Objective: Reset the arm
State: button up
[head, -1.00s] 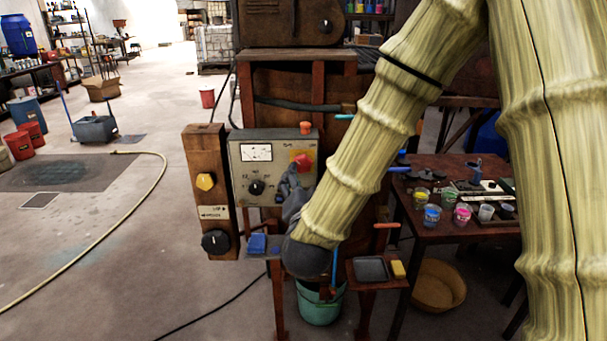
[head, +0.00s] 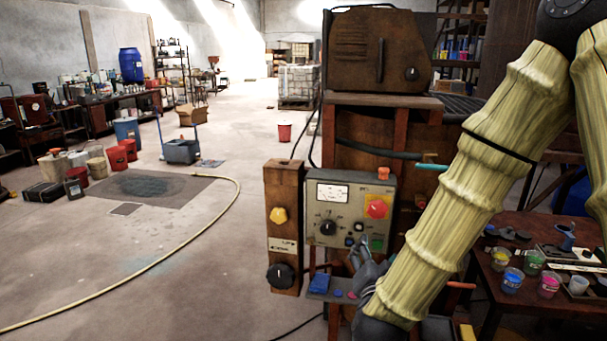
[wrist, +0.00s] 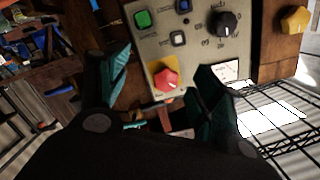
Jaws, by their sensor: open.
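My gripper (head: 364,262) is at the lower right of the control panel (head: 320,234) in the head view, at the end of my pale, bamboo-like arm. In the wrist view my gripper (wrist: 160,95) shows two dark teal fingers spread apart, with nothing held between them. The panel (wrist: 188,50) lies beyond the fingers, with a red knob (wrist: 166,80) on a yellow plate, a green button (wrist: 142,19) and a black dial (wrist: 227,24). My arm hides part of the machine behind it.
A wooden post (head: 284,215) with a yellow knob and a black knob stands left of the panel. A table (head: 490,300) with paint cups is at the right. A yellow hose (head: 180,245) curves over the floor at the left, where there is much free room.

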jog(key=s+f+n+g+y, duration=0.2)
jog(key=s+f+n+g, duration=0.3)
jog(key=f, duration=1)
jog(key=s+f+g+y, duration=0.1)
jog(key=s+f+g, duration=0.35)
jog(key=f, duration=0.95)
jog(key=s+d+f+n+g, duration=0.1)
jog(key=s+f+g, duration=0.1)
jog(key=s+f, duration=0.3)
jog(key=s+d+f+n+g, duration=0.1)
jog(key=s+f, duration=0.5)
jog(key=s, duration=0.7)
jog(key=s+d+f+n+g+y, duration=0.1)
jog(key=s+f+g, duration=0.3)
jog(key=s, duration=0.5)
notch_tip(320, 180, down, 2)
jog(key=shift+s+f+n, duration=0.15)
jog(key=shift+f+n, duration=0.05)
jog(key=shift+n, duration=0.2)
jog(key=shift+d, duration=0.1)
